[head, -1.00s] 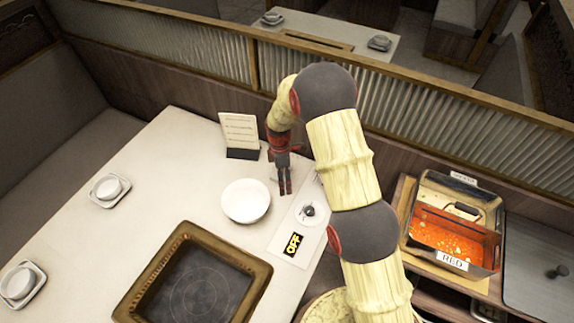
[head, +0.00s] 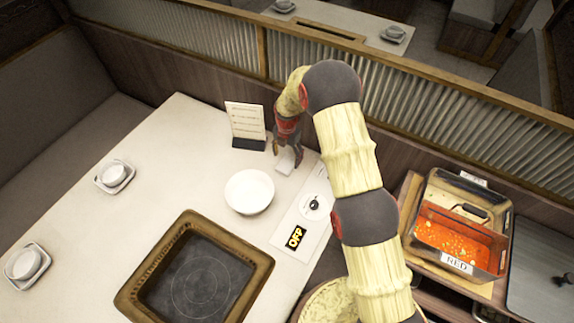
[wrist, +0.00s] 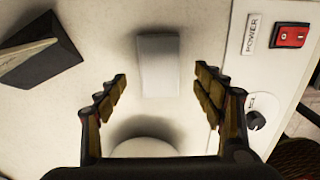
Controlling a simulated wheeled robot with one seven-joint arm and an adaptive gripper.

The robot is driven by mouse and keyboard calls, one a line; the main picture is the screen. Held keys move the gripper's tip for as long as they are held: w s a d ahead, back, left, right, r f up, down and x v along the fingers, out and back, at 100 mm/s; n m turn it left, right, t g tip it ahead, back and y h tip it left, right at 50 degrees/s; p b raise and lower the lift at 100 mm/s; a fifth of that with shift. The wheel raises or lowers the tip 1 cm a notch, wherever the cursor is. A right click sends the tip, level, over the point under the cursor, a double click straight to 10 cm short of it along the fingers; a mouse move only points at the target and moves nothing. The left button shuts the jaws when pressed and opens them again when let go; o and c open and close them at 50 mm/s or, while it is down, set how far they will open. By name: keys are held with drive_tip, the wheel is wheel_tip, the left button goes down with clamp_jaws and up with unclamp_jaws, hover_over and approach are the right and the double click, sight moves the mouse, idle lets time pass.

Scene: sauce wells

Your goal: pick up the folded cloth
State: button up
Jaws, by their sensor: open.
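The folded cloth (wrist: 158,65) is a small white rectangle lying flat on the pale table. In the wrist view my gripper (wrist: 160,77) is open and empty. Its fingers are spread wider than the cloth, one to each side, with the cloth centred between and slightly beyond the tips. My fingers appear apart from the cloth; the exact height above it is hard to tell.
A white bowl (head: 249,191) stands close by on the near side. The menu stand (head: 246,125) is to the left. A control panel (head: 313,215) with a red power switch (wrist: 291,36) and a knob (wrist: 256,120) lies to the right. A framed cooktop (head: 195,280) is nearer.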

sight(287, 163)
drive_tip(key=shift+f, duration=2)
drive_tip(key=shift+c, duration=0.7)
drive_tip(key=c, duration=1)
